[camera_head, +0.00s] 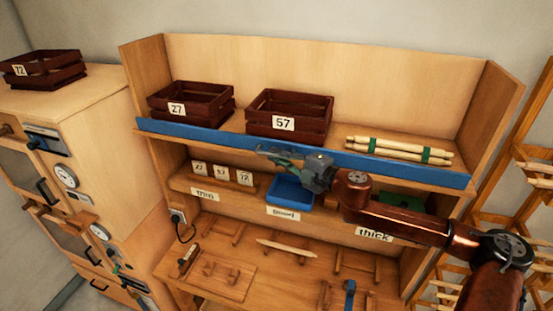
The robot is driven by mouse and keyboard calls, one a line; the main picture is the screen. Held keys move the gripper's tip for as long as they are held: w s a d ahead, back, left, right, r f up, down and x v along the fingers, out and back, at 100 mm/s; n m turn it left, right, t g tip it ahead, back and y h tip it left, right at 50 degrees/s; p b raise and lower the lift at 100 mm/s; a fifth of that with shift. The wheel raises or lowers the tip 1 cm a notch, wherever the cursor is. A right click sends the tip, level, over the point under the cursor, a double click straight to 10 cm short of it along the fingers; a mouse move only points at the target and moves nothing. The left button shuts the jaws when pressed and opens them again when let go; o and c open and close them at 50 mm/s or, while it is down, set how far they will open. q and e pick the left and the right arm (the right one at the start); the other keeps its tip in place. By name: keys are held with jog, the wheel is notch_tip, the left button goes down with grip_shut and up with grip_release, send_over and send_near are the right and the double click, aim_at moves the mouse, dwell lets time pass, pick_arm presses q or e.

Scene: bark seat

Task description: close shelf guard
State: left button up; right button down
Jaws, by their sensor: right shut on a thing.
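The shelf guard is a long blue strip (400,168) along the front edge of the upper shelf, running almost its whole width. It stands as a low lip in front of the crates and the bundled sticks. My right arm comes in from the lower right, and my right gripper (272,154) is at the guard's front, a little left of its middle. Its fingers are shut on the guard and cover a small part of it; the exact contact is hard to make out. My left gripper is not in view.
Crates marked 27 (190,103) and 57 (290,117) and bundled sticks (400,150) stand behind the guard. A blue tray (290,192) sits just below my gripper. A cabinet (95,120) bearing crate 72 (43,69) is at left, a wooden rack (535,170) at right.

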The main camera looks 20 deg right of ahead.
dwell(0.6)
jog(key=c, duration=2)
grip_release()
jog(key=shift+w, duration=0.1)
jog(key=shift+v, duration=6)
